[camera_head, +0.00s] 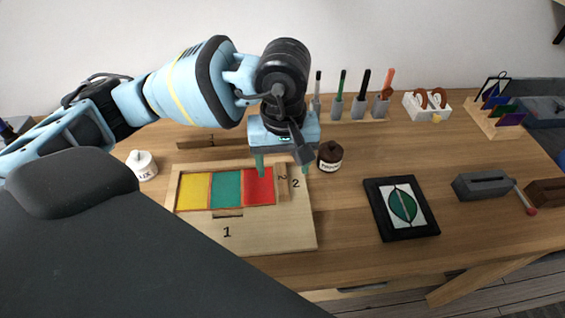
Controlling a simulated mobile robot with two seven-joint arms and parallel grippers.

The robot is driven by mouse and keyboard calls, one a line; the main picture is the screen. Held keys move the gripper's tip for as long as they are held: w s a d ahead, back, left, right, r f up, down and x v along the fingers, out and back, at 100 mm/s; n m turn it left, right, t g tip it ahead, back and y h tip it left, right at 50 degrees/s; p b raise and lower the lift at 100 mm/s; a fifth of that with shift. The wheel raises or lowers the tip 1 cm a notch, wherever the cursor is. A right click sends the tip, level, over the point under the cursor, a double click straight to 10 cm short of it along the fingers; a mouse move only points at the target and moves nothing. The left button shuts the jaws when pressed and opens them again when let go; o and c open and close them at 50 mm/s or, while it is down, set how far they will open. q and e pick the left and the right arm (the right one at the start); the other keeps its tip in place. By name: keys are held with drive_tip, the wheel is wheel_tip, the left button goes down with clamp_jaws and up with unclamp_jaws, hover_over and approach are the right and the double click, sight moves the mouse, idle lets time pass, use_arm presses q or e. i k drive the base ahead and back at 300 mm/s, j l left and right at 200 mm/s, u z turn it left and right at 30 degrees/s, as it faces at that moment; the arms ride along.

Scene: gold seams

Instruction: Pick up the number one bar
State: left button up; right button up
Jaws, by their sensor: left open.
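A thin wooden bar (195,143) lies on the table behind the wooden board (275,240); a small dark mark on it looks like a 1. A second short bar marked 2 (282,190) sits at the right end of the board's row of panels, beside a printed 2. A printed 1 is on the board's front part, by a small dark slot. My left gripper (283,166) is open, fingers pointing down, over the board's back right part near the bar marked 2. It is to the right of the bar behind the board. My right gripper is not in view.
Yellow, green and red panels (227,189) lie in the board. A white jar (142,165) stands left, a brown bottle (330,157) close right of my gripper. A black frame (381,222), tool rack (350,120) and grey block (483,185) are further right.

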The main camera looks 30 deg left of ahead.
sight(239, 138)
drive_tip(key=k, duration=1)
